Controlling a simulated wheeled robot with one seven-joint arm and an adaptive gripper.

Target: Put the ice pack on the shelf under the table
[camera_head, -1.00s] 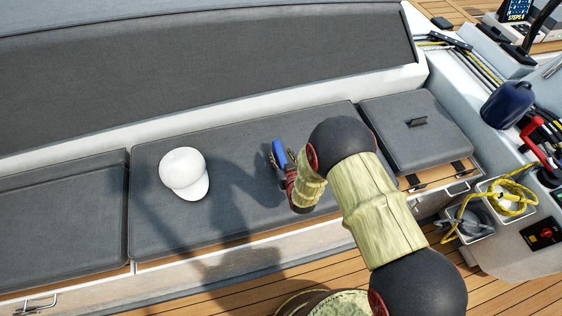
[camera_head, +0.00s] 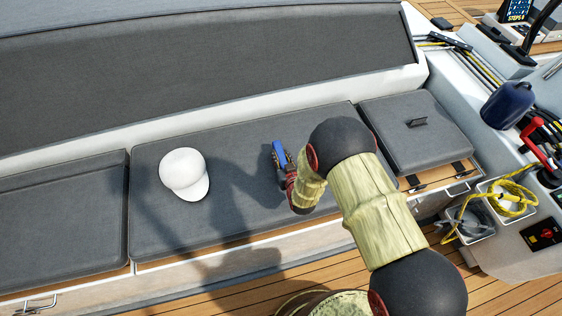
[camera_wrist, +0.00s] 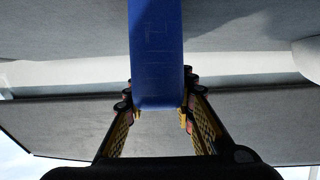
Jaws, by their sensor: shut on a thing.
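The blue ice pack (camera_head: 278,151) is at the grey seat cushion in the head view, to the right of the white cap. It stands out from my gripper (camera_head: 282,163), whose fingers are partly hidden by my wrist. In the wrist view the ice pack (camera_wrist: 155,45) runs from the top edge down between the fingertips of my gripper (camera_wrist: 160,92). The fingers press on it from both sides. I cannot tell whether the ice pack still touches the cushion. No table or shelf under one shows.
A white cap (camera_head: 184,174) lies on the long seat cushion (camera_head: 235,225). A raised grey backrest (camera_head: 200,75) runs behind. A small square cushion (camera_head: 415,130), a dark blue fender (camera_head: 507,104) and yellow rope (camera_head: 510,197) are at right. Wooden deck (camera_head: 160,295) shows in front.

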